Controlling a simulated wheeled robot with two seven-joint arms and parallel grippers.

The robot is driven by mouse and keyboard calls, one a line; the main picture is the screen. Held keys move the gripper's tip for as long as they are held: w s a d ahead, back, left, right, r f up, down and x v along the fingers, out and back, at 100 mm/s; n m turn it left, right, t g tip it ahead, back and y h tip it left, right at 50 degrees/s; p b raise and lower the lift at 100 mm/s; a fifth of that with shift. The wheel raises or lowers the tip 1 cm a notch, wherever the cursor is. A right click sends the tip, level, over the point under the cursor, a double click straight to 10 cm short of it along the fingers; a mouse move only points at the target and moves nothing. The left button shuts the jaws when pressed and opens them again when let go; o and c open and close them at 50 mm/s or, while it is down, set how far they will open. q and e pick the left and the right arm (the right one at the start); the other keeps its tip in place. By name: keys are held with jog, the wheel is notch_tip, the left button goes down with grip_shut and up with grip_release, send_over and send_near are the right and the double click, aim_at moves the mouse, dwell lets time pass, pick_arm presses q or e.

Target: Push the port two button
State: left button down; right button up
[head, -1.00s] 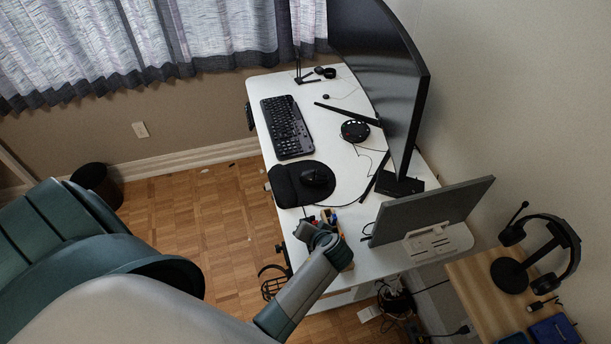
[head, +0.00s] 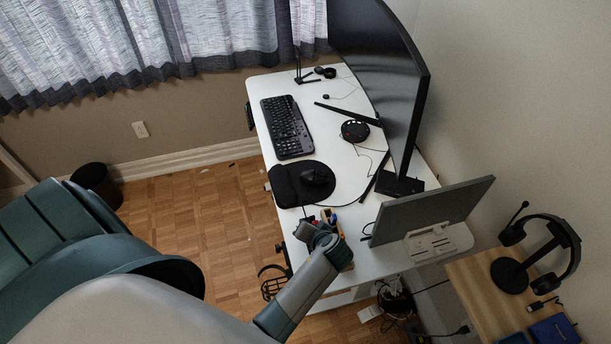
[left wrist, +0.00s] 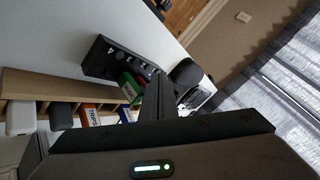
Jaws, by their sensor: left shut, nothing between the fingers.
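A black switch box (left wrist: 122,64) with a row of small light marks on its face sits on the white desk in the left wrist view. The marks are too small to tell which button is port two. My left gripper (left wrist: 158,92) is shut and empty, its dark fingertips pointing up near the box's right end. I cannot tell whether they touch it. In the head view my left gripper (head: 308,234) is over the near end of the desk, and I cannot make out the switch box there. My right gripper is not in view.
A wooden organizer (left wrist: 40,88) with markers stands beside the box. The white desk (head: 352,216) also holds a mouse (head: 315,176) on a black mat, a keyboard (head: 286,126) and a large monitor (head: 385,80). A second screen (head: 430,212) stands close right of my arm.

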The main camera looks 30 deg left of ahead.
pick_arm(q)
jog(key=shift+f, duration=0.35)
jog(key=shift+f+b, duration=0.3)
dwell(0.6)
jog(key=shift+r, duration=0.15)
jog(key=shift+r+p, duration=0.6)
jog(key=shift+p, duration=0.15)
jog(key=shift+r+p, duration=0.7)
jog(key=shift+r, duration=2.25)
